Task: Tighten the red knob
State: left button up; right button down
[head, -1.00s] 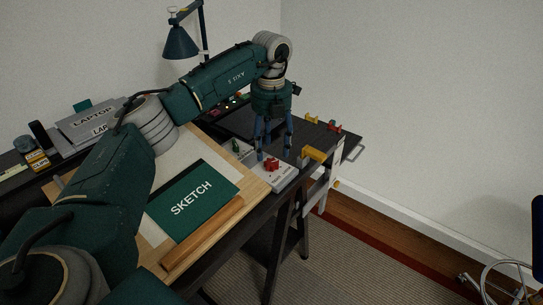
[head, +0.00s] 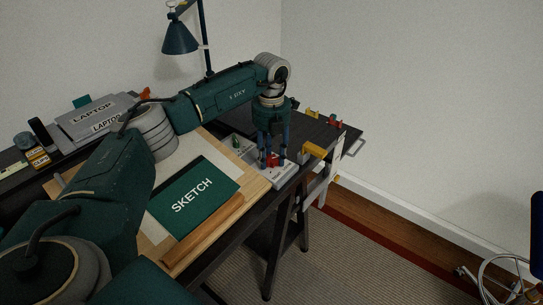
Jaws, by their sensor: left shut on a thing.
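The red knob (head: 272,160) sits on a light grey base (head: 283,177) near the desk's right front edge. My left gripper (head: 271,161) points straight down over it, one blue finger on each side. The fingers are shut on the knob and partly cover it. My right gripper is not in view.
A green SKETCH pad (head: 194,196) lies on a wooden drawing board (head: 247,193) to the left. Yellow clamps (head: 314,150) stand at the desk's right edge. A lamp (head: 181,38) and laptop boxes (head: 90,112) are at the back.

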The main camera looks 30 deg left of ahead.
pick_arm(q)
jog(key=shift+m, duration=0.7)
jog(key=m+b, duration=0.1)
jog(key=m, duration=0.2)
jog(key=shift+f, duration=0.1)
jog(key=m, duration=0.8)
jog(key=shift+a+m+b, duration=0.15)
jog(key=shift+m+b, duration=0.15)
jog(key=shift+b, duration=0.1)
jog(key=m, duration=0.6)
jog(key=shift+w+a, duration=0.1)
jog(key=m, duration=0.3)
jog(key=shift+w+m, duration=0.1)
jog(key=shift+m, duration=0.3)
jog(key=shift+a+r+m, duration=0.1)
jog(key=shift+r+m, duration=0.1)
jog(key=shift+m, duration=0.3)
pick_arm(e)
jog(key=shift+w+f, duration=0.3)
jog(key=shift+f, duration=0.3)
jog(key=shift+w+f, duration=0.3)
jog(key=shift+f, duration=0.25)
